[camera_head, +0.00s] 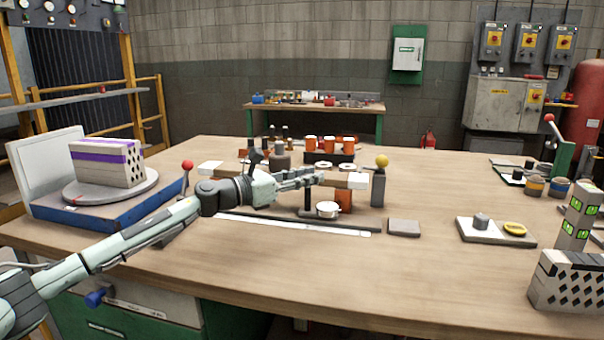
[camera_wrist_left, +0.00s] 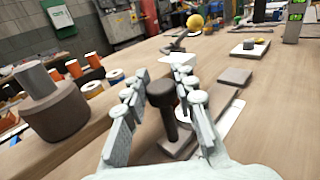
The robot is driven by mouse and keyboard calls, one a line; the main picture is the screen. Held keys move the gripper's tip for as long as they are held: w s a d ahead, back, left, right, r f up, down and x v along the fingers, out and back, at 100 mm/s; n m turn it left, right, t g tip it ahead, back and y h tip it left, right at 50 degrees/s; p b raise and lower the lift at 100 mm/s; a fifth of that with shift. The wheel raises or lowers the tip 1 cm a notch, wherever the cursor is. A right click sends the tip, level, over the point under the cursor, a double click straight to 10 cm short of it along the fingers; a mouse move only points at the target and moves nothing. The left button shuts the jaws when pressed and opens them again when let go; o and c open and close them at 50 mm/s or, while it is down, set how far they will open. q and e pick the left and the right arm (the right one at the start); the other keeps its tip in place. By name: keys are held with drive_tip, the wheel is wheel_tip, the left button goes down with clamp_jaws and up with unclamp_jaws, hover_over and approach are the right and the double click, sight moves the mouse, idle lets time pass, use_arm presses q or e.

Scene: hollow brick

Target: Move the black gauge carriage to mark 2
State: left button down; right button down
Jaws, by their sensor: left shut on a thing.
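The black gauge carriage (camera_head: 308,199) is an upright dark post on a flat foot. It stands on a dark rail (camera_head: 345,225) with a white scale strip (camera_head: 270,225) along its front. The marks on the strip are too small to read. My left gripper (camera_head: 316,179) reaches in from the left at the top of the post. In the left wrist view, the carriage's round dark knob (camera_wrist_left: 160,92) sits between the two fingers of my left gripper (camera_wrist_left: 161,78), which is shut on it. My right gripper is out of view.
A round white-topped dish (camera_head: 328,209) is close to the carriage. A grey post with a yellow ball (camera_head: 381,161) and a flat grey block (camera_head: 404,228) stand to the right. Orange spools (camera_head: 328,144) stand behind. The front table area is clear.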

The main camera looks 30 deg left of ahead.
use_arm(q)
drive_tip(key=shift+w+d, duration=0.1)
drive_tip(key=shift+d, duration=0.35)
drive_tip(key=c, duration=1.2)
unclamp_jaws()
drive_tip(key=shift+v, duration=6.05)
drive_tip(key=shift+a, duration=0.1)
drive_tip(key=shift+f, duration=0.1)
